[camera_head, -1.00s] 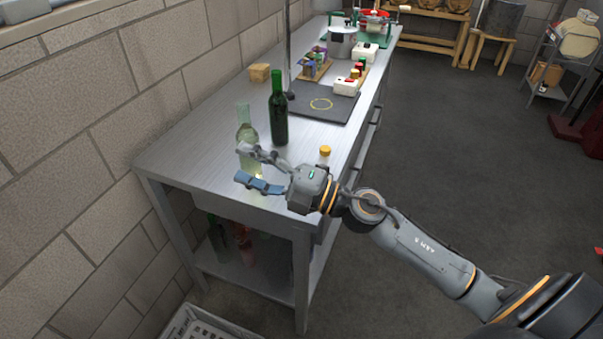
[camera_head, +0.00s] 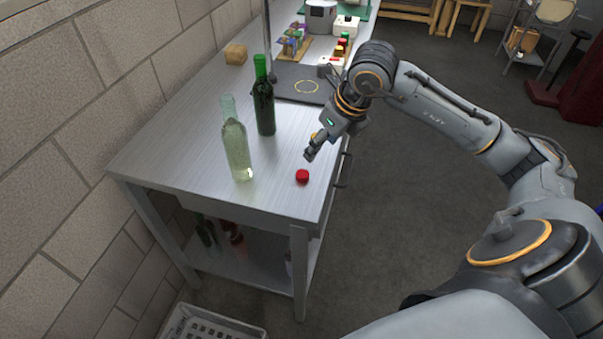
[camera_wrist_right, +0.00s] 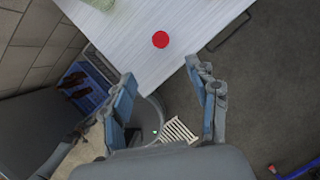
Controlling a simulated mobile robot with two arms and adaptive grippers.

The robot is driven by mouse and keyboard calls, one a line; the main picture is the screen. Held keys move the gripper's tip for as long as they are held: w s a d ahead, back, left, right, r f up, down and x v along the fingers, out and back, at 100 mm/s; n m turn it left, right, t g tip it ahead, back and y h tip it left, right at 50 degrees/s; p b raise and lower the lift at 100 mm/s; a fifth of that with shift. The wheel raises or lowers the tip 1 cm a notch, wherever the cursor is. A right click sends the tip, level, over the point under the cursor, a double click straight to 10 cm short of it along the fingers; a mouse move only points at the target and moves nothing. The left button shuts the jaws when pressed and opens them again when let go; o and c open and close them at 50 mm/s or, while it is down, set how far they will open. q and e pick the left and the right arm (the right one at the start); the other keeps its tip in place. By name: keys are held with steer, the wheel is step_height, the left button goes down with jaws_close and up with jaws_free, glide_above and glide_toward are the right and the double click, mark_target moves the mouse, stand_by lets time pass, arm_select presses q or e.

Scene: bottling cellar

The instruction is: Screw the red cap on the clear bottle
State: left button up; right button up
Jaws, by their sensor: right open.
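The clear bottle (camera_head: 237,150), with pale yellow-green contents, stands upright near the front of the metal bench. No red cap shows on its neck. The red cap (camera_head: 302,176) lies on the bench to the right of the bottle, near the right edge. It also shows in the right wrist view (camera_wrist_right: 160,39). My right gripper (camera_head: 311,151) is just behind the cap in the head view. In the right wrist view its fingers (camera_wrist_right: 167,98) are spread with nothing between them, and the cap lies beyond the tips. My left gripper is not in view.
A dark green bottle (camera_head: 264,100) stands behind the clear bottle. A dark mat (camera_head: 290,86), a cork-coloured block (camera_head: 236,54) and a tray of coloured items (camera_head: 291,48) lie farther back. A white crate (camera_head: 205,325) is on the floor. The bench's front left is clear.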

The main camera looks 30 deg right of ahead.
steer(key=p, duration=0.1)
glide_toward(303, 174)
steer(key=x, duration=0.2)
steer(key=shift+w+a+f, duration=0.1)
steer(key=shift+a+f, duration=0.05)
steer(key=shift+f, duration=0.15)
steer(key=shift+w+f, duration=0.1)
steer(key=shift+f, duration=0.2)
steer(key=shift+w+f+p, duration=0.15)
steer(key=shift+f+p, duration=0.1)
steer(key=shift+p, duration=0.2)
steer(key=p+x, duration=0.1)
steer(key=x, duration=0.2)
steer(key=shift+w+f, duration=0.15)
steer(key=shift+f, duration=0.15)
steer(key=shift+w+f, duration=0.15)
steer(key=shift+f, duration=0.3)
steer(key=c, duration=0.8)
